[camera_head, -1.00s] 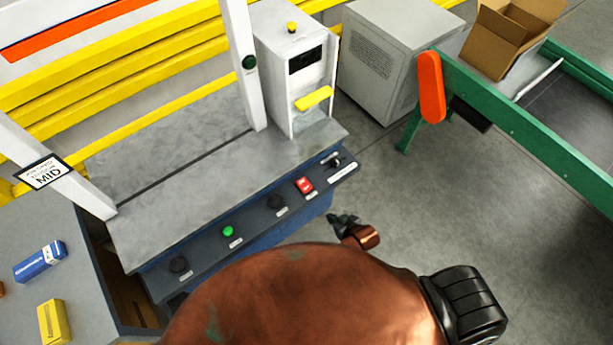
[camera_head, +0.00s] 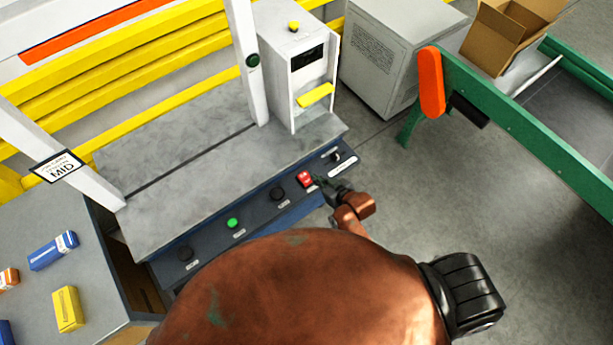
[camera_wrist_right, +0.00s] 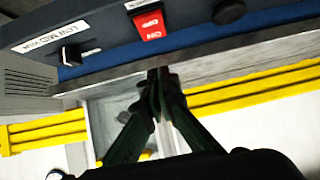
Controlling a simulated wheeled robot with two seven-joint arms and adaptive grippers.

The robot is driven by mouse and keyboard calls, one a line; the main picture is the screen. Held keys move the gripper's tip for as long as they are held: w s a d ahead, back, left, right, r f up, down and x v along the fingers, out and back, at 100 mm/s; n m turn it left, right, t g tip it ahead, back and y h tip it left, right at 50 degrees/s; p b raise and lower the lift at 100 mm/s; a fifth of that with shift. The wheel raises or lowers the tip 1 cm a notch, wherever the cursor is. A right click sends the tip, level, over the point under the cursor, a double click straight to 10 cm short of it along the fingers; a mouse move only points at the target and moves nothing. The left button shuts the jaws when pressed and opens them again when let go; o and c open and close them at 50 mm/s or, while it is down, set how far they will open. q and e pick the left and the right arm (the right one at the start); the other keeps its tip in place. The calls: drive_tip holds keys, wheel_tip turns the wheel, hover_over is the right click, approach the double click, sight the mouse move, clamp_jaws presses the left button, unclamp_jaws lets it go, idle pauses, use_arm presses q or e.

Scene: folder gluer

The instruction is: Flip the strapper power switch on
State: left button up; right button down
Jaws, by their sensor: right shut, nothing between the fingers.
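The red power switch (camera_head: 305,179) sits on the dark blue front panel of the strapper, between a black knob and a labelled selector. It also shows in the right wrist view (camera_wrist_right: 151,25), with white lettering; I cannot tell which way it is tipped. My right gripper (camera_head: 325,184) is shut and empty, its dark fingertips close beside the switch on its right. In the right wrist view the fingertips (camera_wrist_right: 158,76) appear just below the switch in the picture, with a gap between; contact is not visible. My left gripper is not in view.
On the same panel are a selector (camera_head: 334,155), a black knob (camera_head: 278,193), a green button (camera_head: 232,223) and another black knob (camera_head: 184,254). The grey strapper tabletop (camera_head: 190,150) lies behind. A green conveyor frame (camera_head: 530,135) stands at the right, with open floor between.

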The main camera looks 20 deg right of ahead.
sight(302, 173)
drive_tip(key=x, duration=0.7)
drive_tip(key=shift+w, duration=0.1)
drive_tip(key=f, duration=0.2)
drive_tip(key=shift+w+a+f, duration=0.15)
drive_tip(key=shift+w+f, duration=0.1)
drive_tip(key=shift+f, duration=0.1)
drive_tip(key=shift+w+f, duration=0.15)
drive_tip(key=shift+f, duration=0.6)
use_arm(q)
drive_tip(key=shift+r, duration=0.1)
